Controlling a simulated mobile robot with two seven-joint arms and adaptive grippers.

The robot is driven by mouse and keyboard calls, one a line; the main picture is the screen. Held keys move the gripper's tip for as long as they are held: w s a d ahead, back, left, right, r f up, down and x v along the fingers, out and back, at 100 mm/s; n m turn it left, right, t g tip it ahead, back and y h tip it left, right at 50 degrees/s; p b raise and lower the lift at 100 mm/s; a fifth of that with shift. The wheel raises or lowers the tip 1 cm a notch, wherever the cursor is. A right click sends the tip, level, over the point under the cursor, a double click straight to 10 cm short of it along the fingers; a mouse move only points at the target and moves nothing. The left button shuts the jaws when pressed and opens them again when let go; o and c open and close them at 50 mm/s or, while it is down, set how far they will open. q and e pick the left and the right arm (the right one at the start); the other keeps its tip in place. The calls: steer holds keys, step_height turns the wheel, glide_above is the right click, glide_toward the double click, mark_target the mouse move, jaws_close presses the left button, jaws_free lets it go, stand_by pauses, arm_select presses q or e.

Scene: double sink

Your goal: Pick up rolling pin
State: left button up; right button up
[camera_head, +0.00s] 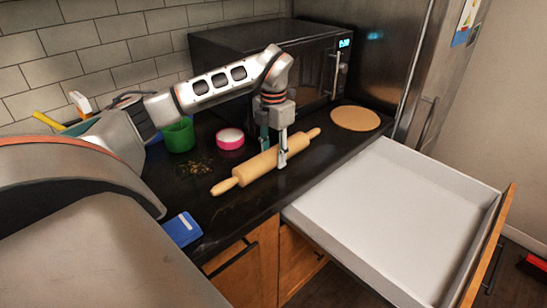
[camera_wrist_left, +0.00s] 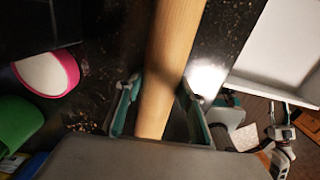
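A light wooden rolling pin (camera_head: 258,165) lies diagonally on the dark countertop, with a handle at each end. My left gripper (camera_head: 274,150) comes down from above over the middle of the pin, with one finger on each side of it. In the left wrist view the pin (camera_wrist_left: 172,50) passes between the two fingers (camera_wrist_left: 160,100). The fingers look spread, with a dark gap beside the pin; whether a fingertip touches it is hard to see. The pin appears to rest on the counter.
A pink-rimmed bowl (camera_head: 230,138) and green cup (camera_head: 179,136) stand left of the pin. A round tan board (camera_head: 355,118) lies to the right. A black microwave (camera_head: 260,60) stands behind. An open empty white drawer (camera_head: 390,205) juts out in front. A blue item (camera_head: 182,229) lies near the edge.

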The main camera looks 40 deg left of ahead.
mark_target(274, 149)
arm_select(q)
jaws_close()
steer(key=shift+r, duration=0.15)
steer(key=shift+r, duration=0.6)
step_height(274, 149, up, 18)
steer(key=p, duration=0.4)
steer(key=shift+r, duration=0.25)
